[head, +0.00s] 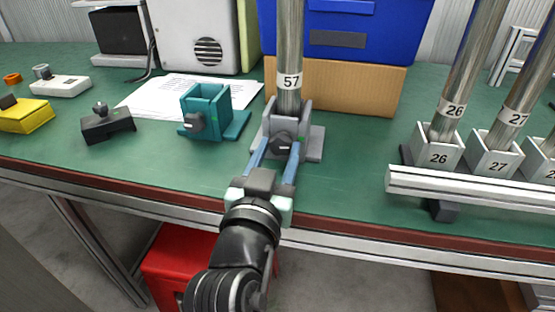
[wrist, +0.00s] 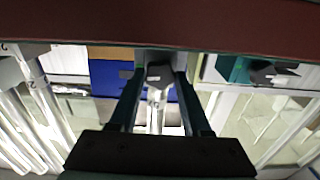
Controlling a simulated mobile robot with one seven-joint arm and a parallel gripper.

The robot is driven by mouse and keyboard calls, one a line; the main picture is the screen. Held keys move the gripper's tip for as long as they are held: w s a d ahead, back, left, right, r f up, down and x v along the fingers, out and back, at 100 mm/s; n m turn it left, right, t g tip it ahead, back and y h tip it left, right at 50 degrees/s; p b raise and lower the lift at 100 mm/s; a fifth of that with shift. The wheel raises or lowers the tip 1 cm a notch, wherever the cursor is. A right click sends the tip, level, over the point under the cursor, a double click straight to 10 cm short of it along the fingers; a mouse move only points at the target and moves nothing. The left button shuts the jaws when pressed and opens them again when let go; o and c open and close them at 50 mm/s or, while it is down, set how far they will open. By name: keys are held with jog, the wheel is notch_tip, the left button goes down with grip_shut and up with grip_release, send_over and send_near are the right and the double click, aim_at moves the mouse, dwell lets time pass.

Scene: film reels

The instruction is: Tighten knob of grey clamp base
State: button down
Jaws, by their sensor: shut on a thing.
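The grey clamp base (head: 309,141) stands on the green bench near its front edge. A metal tube labelled 57 (head: 289,50) stands upright in it. Its dark knob (head: 282,143) faces the front and has a white mark. My gripper (head: 281,149) reaches in from the front, with one blue finger on each side of the knob, shut on it. In the wrist view, which looks upside down, the knob (wrist: 158,75) sits between the fingertips. The lower part of the base's front is partly hidden by the gripper.
A teal clamp base (head: 205,105) with its own dark knob stands empty to the left. A rack (head: 470,187) holding tubes labelled 26 and 27 is at right. A cardboard box (head: 340,88) stands close behind. A red stool (head: 175,262) is under the bench.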

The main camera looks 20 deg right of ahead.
jog(key=shift+f+m+b, duration=0.1)
jog(key=shift+m+b, duration=0.35)
jog(key=shift+m, duration=0.55)
jog(key=shift+c, duration=1.8)
grip_release()
jog(key=p+v, duration=0.1)
jog(key=v, duration=1.2)
jog(key=shift+p, duration=0.35)
